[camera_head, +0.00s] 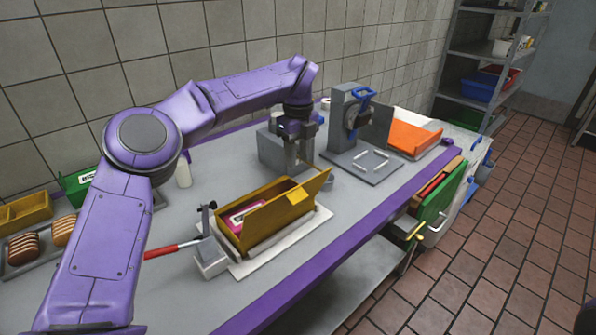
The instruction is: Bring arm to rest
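My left arm (145,150) is purple and reaches in from the left, high across the worktable (330,262). My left gripper (297,160) points down at the back of the table, beside a grey block-shaped machine (272,148). It is small and dark there, and I cannot tell whether its fingers are apart or hold anything. My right gripper is not in view.
A yellow box (262,232) with a pink item inside stands on a white board in front. A red-handled tool (172,249) lies left of it. A grey press (352,125) and an orange tray (412,137) stand farther right. Bread (22,249) lies far left.

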